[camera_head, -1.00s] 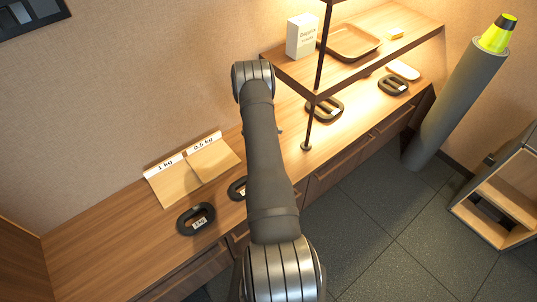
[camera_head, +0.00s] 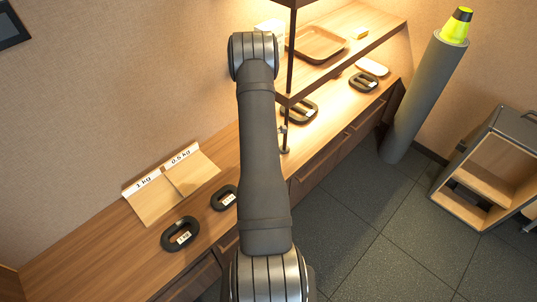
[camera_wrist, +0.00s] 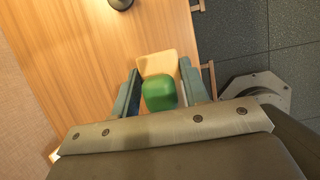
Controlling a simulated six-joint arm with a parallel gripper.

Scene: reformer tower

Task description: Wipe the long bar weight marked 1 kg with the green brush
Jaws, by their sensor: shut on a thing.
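My gripper (camera_wrist: 160,88) is shut on the green brush (camera_wrist: 160,95) in the wrist view. A pale wooden part of the brush (camera_wrist: 157,64) shows beyond its green part. The head view does not show the gripper or the brush; my arm covers that area. A black oval ring weight (camera_head: 180,234) with a white label, apparently 1 kg, lies on the counter before the board marked 1 kg. A smaller black labelled weight (camera_head: 224,197) lies to its right. Two more black weights (camera_head: 300,110) (camera_head: 368,82) lie under the shelf. I cannot make out a long bar shape.
Slanted wooden boards (camera_head: 155,200) marked 1 kg and 0.5 kg stand near the wall. A shelf (camera_head: 350,52) on dark posts holds a wooden tray (camera_head: 320,44). A grey roll (camera_head: 425,100) and an open wooden box (camera_head: 490,170) stand on the floor. The left counter (camera_head: 80,250) is clear.

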